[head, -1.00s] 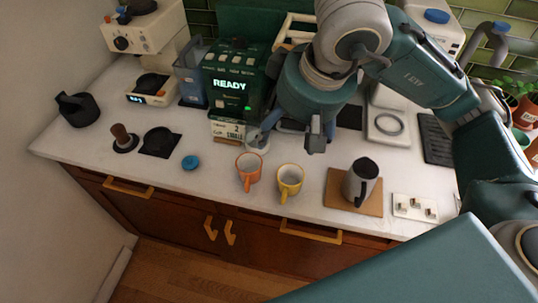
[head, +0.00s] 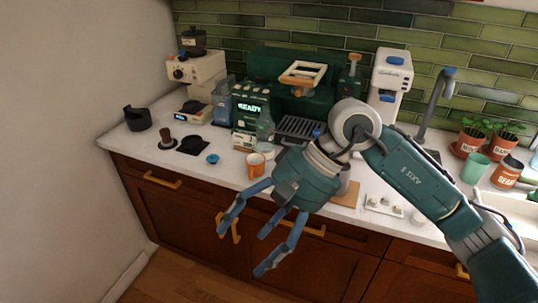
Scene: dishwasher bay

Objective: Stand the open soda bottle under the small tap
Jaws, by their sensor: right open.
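A clear bluish bottle (head: 265,124) stands upright on the counter in front of the green machine (head: 252,104); I take it for the soda bottle, though its mouth is too small to make out. A round blue cap (head: 212,159) lies apart on the counter to its left. A grey curved tap (head: 437,100) with a blue top rises at the back right, far from the bottle. My right gripper (head: 245,248) is open and empty, with its fingers pointing down in front of the cabinets. My left gripper is not in view.
An orange mug (head: 256,164) is on the counter near the bottle. My right arm hides the yellow mug and most of the dark jug. A white machine (head: 389,82) stands at the back. Potted plants (head: 469,142) and a green cup (head: 475,168) are at the right.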

